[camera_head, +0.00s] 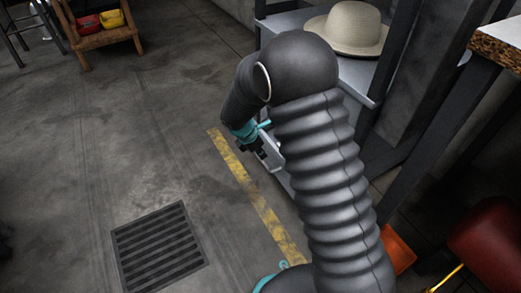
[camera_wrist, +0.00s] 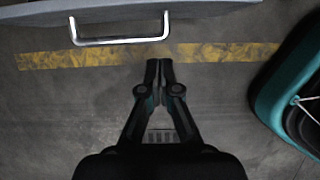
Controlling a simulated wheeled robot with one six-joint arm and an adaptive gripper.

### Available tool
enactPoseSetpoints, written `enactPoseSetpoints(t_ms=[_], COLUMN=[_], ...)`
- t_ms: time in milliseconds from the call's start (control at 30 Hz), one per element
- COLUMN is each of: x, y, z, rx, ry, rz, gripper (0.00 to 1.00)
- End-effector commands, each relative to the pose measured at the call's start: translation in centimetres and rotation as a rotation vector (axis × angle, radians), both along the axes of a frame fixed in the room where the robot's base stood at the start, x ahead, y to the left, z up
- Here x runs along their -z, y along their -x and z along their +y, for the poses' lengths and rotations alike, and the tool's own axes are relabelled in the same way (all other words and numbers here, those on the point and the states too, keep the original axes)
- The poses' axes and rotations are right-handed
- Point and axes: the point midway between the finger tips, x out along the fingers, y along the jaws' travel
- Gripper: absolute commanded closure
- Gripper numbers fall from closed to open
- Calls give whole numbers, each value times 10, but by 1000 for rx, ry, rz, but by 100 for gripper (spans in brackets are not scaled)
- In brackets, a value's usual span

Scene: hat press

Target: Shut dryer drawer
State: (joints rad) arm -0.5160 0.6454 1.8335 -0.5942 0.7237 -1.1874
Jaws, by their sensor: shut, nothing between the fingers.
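The dryer drawer (camera_wrist: 210,8) shows as a grey panel edge across the top of the wrist view. Its silver bar handle (camera_wrist: 122,41) sticks out toward my gripper (camera_wrist: 158,62). In the head view my gripper (camera_head: 259,152) is beside the handle (camera_head: 276,165), left of the grey cabinet. My arm hides most of the drawer, so how far it stands open cannot be told.
A straw hat (camera_head: 352,27) sits on the grey top (camera_head: 285,22). A yellow floor line (camera_head: 255,195) runs beside the unit. A floor grate (camera_head: 158,247) lies to the left, with clear concrete around it. A red stool (camera_head: 490,245) and wooden-topped table (camera_head: 500,50) stand right.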

Motion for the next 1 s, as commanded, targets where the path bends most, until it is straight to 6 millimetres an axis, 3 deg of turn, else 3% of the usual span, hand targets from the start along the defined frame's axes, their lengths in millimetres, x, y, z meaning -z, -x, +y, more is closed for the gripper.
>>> enactPoseSetpoints(t_ms=[100, 300, 600, 1000], x=[24, 53, 50, 49], y=[-4, -14, -31, -33], z=[-8, -20, -47, -50], rx=[1, 3, 2, 1], ry=[1, -1, -1, 0], rz=[3, 0, 0, 0], gripper=[100, 100, 100, 100])
